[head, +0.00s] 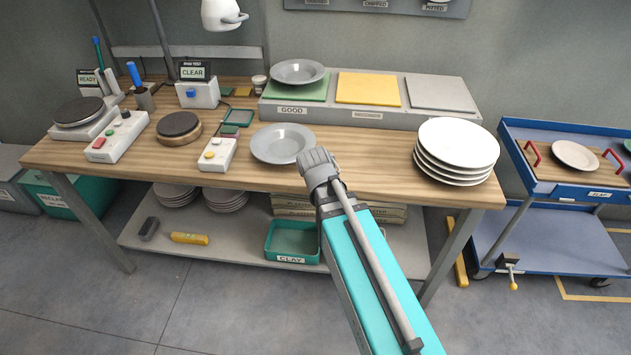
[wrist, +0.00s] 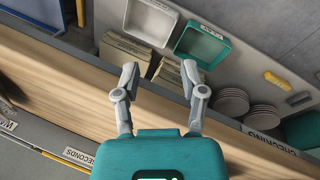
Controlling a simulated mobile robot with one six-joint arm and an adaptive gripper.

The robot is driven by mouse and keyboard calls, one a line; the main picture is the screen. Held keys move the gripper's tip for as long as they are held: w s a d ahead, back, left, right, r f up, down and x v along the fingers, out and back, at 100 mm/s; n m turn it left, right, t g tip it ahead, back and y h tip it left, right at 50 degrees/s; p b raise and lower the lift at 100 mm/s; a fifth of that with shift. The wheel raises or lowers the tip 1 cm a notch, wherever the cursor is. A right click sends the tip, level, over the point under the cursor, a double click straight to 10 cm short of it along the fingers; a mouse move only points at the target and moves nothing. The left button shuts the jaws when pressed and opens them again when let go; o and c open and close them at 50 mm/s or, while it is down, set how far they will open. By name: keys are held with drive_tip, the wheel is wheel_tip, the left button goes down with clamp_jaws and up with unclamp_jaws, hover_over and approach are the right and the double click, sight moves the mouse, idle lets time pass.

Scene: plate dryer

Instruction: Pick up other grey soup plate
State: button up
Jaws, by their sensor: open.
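One grey soup plate (head: 283,144) lies on the wooden bench top, just left of the grey end of my arm in the head view. Another grey soup plate (head: 298,72) rests on the green pad marked GOOD on the raised platform behind. My gripper (wrist: 160,78) is open and empty in the wrist view, its two fingers apart. It points across the bench edge toward the lower shelf there. Neither grey soup plate shows in the wrist view. In the head view the gripper's fingers cannot be made out.
A stack of white plates (head: 457,150) stands at the bench's right end. A yellow pad (head: 368,88) and a grey pad (head: 440,93) lie on the platform. A button box (head: 217,154) stands left of the near soup plate. The lower shelf holds a green CLAY bin (head: 291,258).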

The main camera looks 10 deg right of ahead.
drive_tip(key=s+y, duration=0.2)
drive_tip(key=s, duration=0.1)
drive_tip(key=s+m+y, duration=0.1)
drive_tip(key=s, duration=0.1)
drive_tip(key=shift+d+f+g, duration=0.15)
drive_tip(key=shift+f+g, duration=0.15)
drive_tip(key=shift+f, duration=0.05)
